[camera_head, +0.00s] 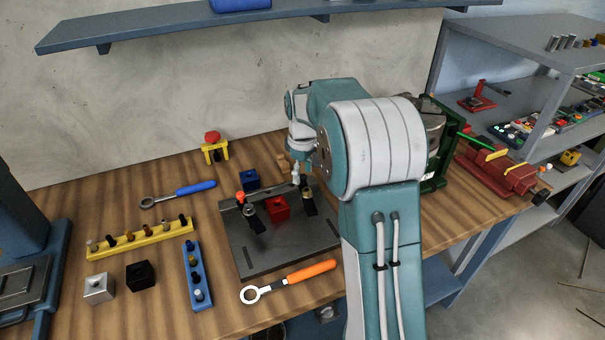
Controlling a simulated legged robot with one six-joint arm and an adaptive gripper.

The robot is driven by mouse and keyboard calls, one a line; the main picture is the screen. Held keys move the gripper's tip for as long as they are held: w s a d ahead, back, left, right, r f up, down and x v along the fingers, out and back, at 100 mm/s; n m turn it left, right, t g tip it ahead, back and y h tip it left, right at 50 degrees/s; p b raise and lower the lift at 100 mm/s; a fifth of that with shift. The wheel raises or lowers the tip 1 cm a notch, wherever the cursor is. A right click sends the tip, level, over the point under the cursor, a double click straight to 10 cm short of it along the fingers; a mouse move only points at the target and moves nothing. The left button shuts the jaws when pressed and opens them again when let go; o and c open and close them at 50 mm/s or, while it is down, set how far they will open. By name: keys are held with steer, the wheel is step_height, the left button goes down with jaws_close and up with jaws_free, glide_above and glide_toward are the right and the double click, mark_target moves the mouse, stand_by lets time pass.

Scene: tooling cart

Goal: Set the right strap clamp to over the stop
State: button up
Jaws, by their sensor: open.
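A dark fixture plate (290,246) lies on the wooden bench with a red block (277,209) near its middle. The right strap clamp (309,204), a dark strap with a brass-coloured part, stands right of the red block. The left strap clamp (254,217) has an orange-red knob and stands left of the block. I cannot make out which part is the stop. My gripper (298,182) points down just behind and above the right strap clamp. It is open, small in view and partly hidden by my arm; I cannot tell whether it touches the clamp.
A blue block (250,178) sits behind the plate. An orange-handled wrench (290,280) lies in front, a blue-handled one (180,194) at the back left. Yellow (140,239) and blue (196,273) peg racks stand left. A green machine (440,150) is behind my arm.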

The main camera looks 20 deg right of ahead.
steer(key=shift+f, duration=0.35)
jaws_close()
